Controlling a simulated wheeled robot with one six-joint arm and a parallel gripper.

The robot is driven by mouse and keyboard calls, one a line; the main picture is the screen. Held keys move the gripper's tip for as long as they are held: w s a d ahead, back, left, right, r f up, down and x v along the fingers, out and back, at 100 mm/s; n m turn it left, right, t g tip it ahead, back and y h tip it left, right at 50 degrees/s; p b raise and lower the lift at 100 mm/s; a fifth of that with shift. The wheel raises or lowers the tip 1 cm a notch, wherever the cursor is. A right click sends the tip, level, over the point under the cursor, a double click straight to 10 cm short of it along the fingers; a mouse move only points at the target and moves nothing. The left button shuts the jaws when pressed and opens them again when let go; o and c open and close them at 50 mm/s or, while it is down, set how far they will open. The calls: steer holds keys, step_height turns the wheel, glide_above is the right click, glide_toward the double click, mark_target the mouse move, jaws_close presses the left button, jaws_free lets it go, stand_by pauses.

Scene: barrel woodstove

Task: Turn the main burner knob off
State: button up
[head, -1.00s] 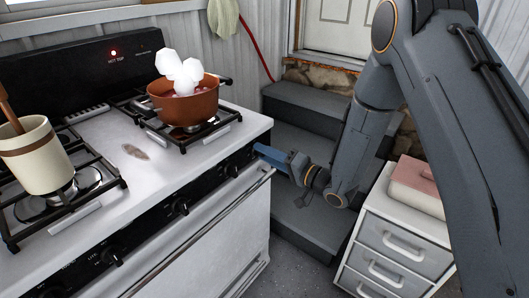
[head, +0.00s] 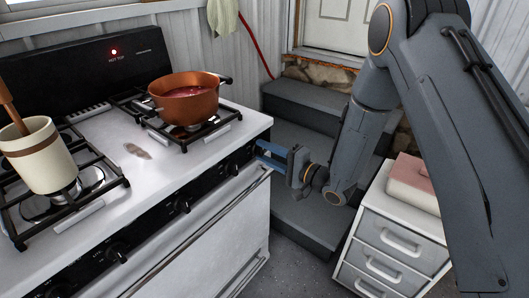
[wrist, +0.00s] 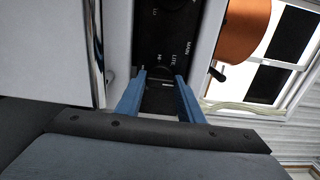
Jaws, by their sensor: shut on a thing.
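The black control panel (head: 150,228) runs along the stove's front edge. The wrist view shows its white lettering, including "MAIN" and "LITE", just beyond my fingertips (wrist: 160,75). My gripper (head: 258,152) is at the panel's right end, its blue fingers pointing at the panel. The fingers are shut on the main burner knob, which is dark and mostly hidden between the tips. A copper pot (head: 186,103) with reddish contents stands on the burner above; no white steam shows over it. It also shows in the wrist view (wrist: 243,30).
Other black knobs sit left along the panel, one at the middle (head: 183,205). A cream crock (head: 40,165) stands on the left burner. A red light (head: 113,52) glows on the backguard.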

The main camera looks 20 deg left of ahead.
steer(key=shift+w+d, duration=0.15)
steer(key=shift+w, duration=0.05)
steer(key=o, duration=0.8)
steer(key=shift+d, duration=0.1)
steer(key=shift+s, duration=0.1)
steer(key=shift+b+v, duration=0.6)
steer(key=shift+v, duration=3.15)
